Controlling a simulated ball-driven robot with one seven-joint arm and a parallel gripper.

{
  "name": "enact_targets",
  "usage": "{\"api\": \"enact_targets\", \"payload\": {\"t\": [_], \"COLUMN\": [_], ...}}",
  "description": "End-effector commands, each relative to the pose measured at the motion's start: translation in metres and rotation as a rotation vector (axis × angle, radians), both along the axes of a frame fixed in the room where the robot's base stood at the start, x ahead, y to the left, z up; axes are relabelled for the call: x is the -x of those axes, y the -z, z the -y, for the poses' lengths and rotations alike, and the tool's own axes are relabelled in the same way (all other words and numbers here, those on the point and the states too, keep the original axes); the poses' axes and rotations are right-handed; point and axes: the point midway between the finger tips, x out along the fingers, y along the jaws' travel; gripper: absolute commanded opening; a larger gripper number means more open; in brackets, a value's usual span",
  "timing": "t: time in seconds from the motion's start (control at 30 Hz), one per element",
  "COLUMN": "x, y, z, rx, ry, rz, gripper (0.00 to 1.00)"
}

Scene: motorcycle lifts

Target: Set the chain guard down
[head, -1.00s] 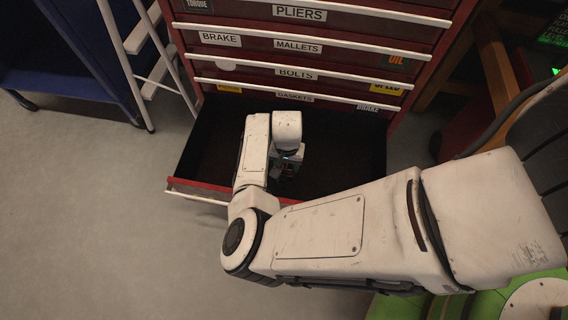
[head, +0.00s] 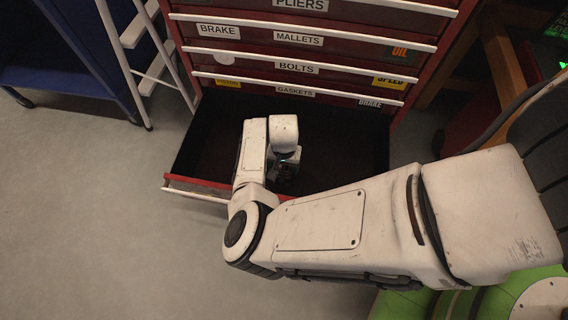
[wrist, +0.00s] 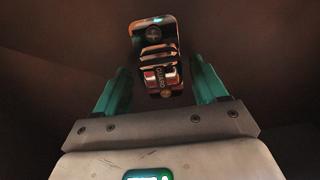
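The chain guard (wrist: 160,65) shows in the wrist view as a small dark piece with red and orange parts and a partly readable label. It appears to lie on the dark floor of the open drawer (head: 205,140). My gripper (wrist: 161,78) has its two teal fingers spread on either side of it, with a visible gap on each side. In the head view my gripper (head: 287,168) points down inside the drawer. My arm partly covers the drawer, and I cannot make out the guard clearly there.
The red cabinet (head: 300,55) has several closed labelled drawers above the open one. A blue cart (head: 65,60) and a white ladder (head: 130,60) stand at left. A wooden frame (head: 500,60) stands at right. Grey floor at lower left is clear.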

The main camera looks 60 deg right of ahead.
Motion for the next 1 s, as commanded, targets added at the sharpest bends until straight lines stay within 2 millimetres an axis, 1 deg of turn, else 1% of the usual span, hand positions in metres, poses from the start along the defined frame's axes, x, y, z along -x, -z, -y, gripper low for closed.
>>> {"api": "enact_targets", "payload": {"t": [0.07,0.27,0.37,0.47,0.8,0.9,1.0], "x": [0.0,0.0,-0.001,0.0,0.0,0.0,0.0], "y": [0.0,0.0,-0.005,-0.018,-0.087,-0.103,-0.114], "z": [0.0,0.0,0.0,0.0,0.0,0.0,0.001], "rx": [0.0,0.0,0.001,0.001,0.001,0.001,0.002], "ry": [0.0,0.0,0.001,0.0,0.001,0.0,0.0], "rz": [0.0,0.0,0.001,0.0,0.0,0.0,0.001], "gripper": [0.78,0.78,0.78,0.78,0.78,0.78,0.78]}}
